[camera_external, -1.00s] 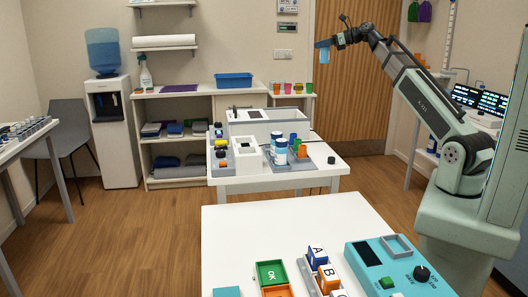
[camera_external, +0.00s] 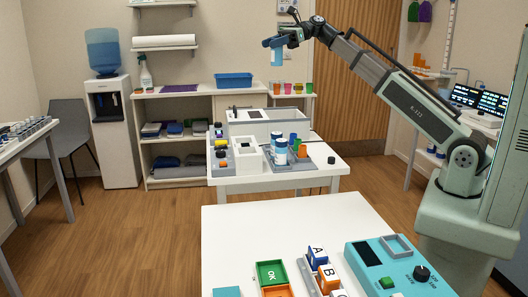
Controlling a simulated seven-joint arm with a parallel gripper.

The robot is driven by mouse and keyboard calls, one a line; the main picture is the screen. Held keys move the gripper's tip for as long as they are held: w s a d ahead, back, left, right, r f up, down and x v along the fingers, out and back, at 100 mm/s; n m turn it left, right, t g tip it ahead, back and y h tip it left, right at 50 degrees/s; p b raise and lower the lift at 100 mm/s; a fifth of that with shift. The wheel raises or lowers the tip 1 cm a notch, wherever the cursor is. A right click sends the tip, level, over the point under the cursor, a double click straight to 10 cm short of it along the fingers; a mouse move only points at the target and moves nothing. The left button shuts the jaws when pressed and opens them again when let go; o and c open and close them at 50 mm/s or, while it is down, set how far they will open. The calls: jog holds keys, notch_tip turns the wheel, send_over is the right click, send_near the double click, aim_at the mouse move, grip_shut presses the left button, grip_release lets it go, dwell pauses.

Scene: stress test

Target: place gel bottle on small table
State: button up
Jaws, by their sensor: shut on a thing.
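My gripper (camera_external: 277,43) is high up, above the back wall furniture in the picture. It is shut on a pale blue bottle, which looks like the gel bottle (camera_external: 277,58), hanging upright below the fingers and clear of any surface. A narrow white table (camera_external: 305,97) with several coloured cups stands at the back, below the bottle in the picture. A larger white table (camera_external: 318,180) with devices stands nearer, in the middle. I cannot tell for certain which one is the small table.
The middle table carries a grey-white machine (camera_external: 268,122), a grey tray (camera_external: 305,163) with white-and-blue bottles, and a black knob (camera_external: 331,160). A blue bin (camera_external: 234,80) sits on the shelf unit. The near table (camera_external: 250,235) has bare room at its back.

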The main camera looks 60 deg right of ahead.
jog(key=shift+n+g, duration=0.4)
jog(key=shift+s+a+f, duration=0.1)
jog(key=shift+a+f, duration=0.45)
jog(key=shift+f, duration=4.75)
jog(key=shift+s+a+f, duration=0.1)
jog(key=shift+a+f, duration=0.4)
jog(key=shift+f, duration=4.8)
jog(key=shift+s+a+f, duration=0.1)
jog(key=shift+a+f, duration=0.45)
jog(key=shift+f, duration=4.75)
jog(key=shift+f, duration=0.25)
jog(key=o, duration=1.3)
jog(key=shift+r, duration=0.15)
notch_tip(320, 180, up, 30)
jog(key=shift+r, duration=0.1)
